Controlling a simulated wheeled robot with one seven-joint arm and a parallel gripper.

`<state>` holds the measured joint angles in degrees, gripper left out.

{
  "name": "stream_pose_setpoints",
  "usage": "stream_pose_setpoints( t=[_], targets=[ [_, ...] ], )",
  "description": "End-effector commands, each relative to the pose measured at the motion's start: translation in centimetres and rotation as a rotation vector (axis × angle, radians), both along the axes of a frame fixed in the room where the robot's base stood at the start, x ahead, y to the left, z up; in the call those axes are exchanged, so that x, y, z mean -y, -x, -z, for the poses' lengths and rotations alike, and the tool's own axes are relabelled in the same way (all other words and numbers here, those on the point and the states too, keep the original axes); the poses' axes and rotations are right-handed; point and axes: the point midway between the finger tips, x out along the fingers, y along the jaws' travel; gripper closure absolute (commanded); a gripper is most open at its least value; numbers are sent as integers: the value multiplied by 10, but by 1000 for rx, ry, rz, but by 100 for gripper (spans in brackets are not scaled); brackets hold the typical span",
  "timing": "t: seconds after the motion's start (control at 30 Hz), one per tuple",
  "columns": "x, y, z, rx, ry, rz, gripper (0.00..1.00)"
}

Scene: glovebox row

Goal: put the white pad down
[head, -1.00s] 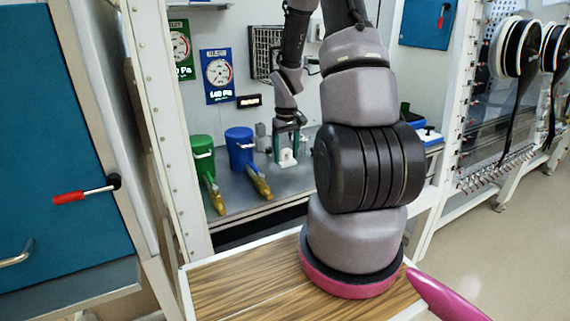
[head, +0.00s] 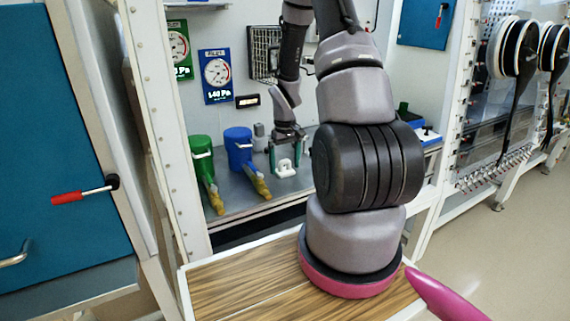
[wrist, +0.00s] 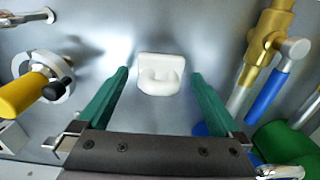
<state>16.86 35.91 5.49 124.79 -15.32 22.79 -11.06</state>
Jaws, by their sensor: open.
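The white pad (head: 285,168) lies on the grey metal worktop inside the glovebox bay. In the wrist view the pad (wrist: 160,73) is a small white block with a rounded raised part, and there is a gap between it and each finger. My gripper (head: 285,158) is open above the worktop, its green fingers pointing down at the pad. In the wrist view the gripper's fingertips (wrist: 160,74) are to the left and right of the pad, with nothing held. How high the fingertips are above the worktop is hard to tell.
A green canister (head: 203,160) and a blue canister (head: 239,148) with brass fittings stand left of the pad. In the wrist view a yellow-handled part (wrist: 22,95) is at left and a brass fitting (wrist: 268,40) at right.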

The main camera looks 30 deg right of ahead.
Motion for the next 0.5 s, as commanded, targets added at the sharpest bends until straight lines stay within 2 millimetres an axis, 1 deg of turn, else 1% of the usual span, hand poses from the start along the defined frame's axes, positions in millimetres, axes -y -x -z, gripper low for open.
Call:
stream_pose_setpoints(
  t=[0.07, 0.17, 0.5],
  targets=[
    [0, 0, -4, 2, 1, 0, 0],
    [1, -1, -16, 4, 1, 1, 0],
    [1, -1, -88, 5, 2, 1, 0]
  ],
)
